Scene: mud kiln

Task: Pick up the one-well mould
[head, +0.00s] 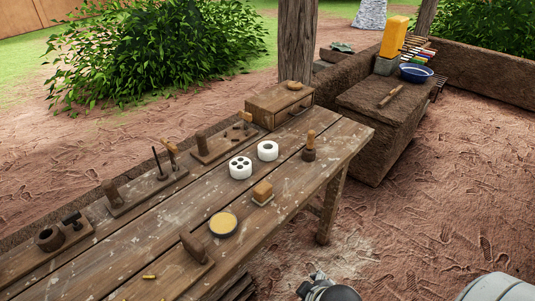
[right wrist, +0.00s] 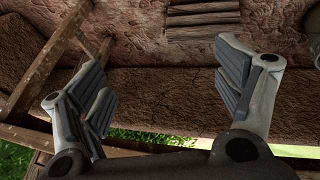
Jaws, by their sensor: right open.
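The one-well mould (head: 267,150) is a short white cylinder with a single dark round opening in its top. It stands upright on the wooden workbench (head: 166,228), in the head view. A similar white mould with several wells (head: 240,168) stands just to its left and nearer. My right gripper (right wrist: 160,65) is open and empty in the right wrist view, with its fingers wide apart. Part of what looks like my right arm shows at the bottom edge of the head view, off the bench and well apart from the mould. My left gripper is not in view.
A wooden pestle-like tool (head: 309,148) stands right of the mould. A drawer box (head: 279,106) and tool racks line the bench's back edge. A mud-brick block (head: 377,125) stands beyond the bench.

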